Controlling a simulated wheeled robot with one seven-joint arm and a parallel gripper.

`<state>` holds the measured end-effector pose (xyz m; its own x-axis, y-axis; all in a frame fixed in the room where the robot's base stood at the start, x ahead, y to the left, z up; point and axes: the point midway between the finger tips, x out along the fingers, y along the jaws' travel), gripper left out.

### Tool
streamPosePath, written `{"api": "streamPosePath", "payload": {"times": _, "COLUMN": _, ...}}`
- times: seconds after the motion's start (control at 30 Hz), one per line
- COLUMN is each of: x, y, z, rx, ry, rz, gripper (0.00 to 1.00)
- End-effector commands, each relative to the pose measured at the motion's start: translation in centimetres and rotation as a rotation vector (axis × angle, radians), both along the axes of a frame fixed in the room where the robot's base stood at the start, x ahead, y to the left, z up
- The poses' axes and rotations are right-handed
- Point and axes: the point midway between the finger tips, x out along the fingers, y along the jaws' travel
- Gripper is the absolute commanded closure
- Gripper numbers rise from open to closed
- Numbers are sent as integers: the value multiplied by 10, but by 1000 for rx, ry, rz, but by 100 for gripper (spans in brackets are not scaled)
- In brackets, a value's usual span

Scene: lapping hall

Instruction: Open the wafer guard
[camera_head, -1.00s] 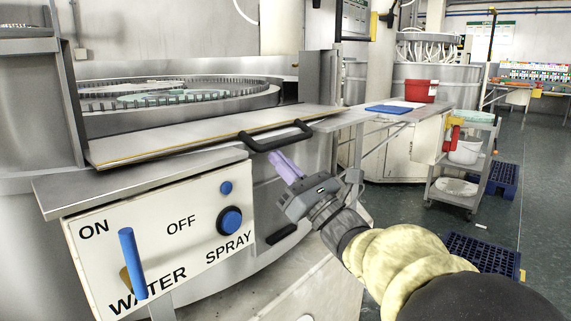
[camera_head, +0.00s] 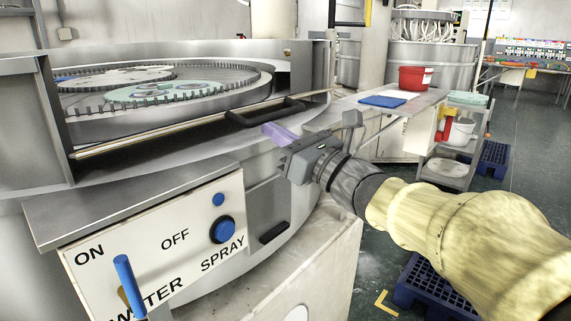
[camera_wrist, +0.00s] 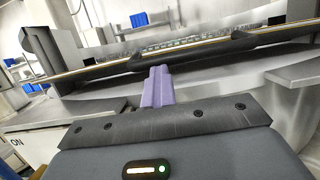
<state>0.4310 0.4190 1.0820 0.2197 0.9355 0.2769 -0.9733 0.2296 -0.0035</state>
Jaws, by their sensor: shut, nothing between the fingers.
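The wafer guard (camera_head: 170,133) is a long thin pale-edged metal panel across the front of the round lapping machine. Its black bar handle (camera_head: 265,113) sticks out near the guard's right end. The open gap above the guard shows the toothed ring and plates inside. My gripper (camera_head: 278,132) has pale purple fingers, shut and empty, just below and in front of the handle. In the wrist view the fingers (camera_wrist: 157,87) point up at the dark handle bar (camera_wrist: 195,52). Whether the fingertips touch the handle, I cannot tell.
A control box (camera_head: 165,245) with a blue lever (camera_head: 130,285) and blue knob (camera_head: 223,230) stands in front at left. A side table with a blue tray (camera_head: 383,101) and red bucket (camera_head: 415,77) is at right. A cart (camera_head: 450,165) stands beyond, with open floor further right.

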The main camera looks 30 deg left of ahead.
Motion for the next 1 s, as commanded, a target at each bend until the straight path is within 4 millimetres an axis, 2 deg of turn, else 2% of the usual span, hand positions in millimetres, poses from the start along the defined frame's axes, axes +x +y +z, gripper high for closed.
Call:
{"api": "streamPosePath", "payload": {"times": 0.47, "x": -2, "y": 0, "z": -4, "rx": 2, "ry": -2, "rz": 5, "gripper": 100}}
{"api": "streamPosePath", "payload": {"times": 1.0, "x": -3, "y": -19, "z": -43, "rx": 1, "ry": -1, "rz": 0, "gripper": 100}}
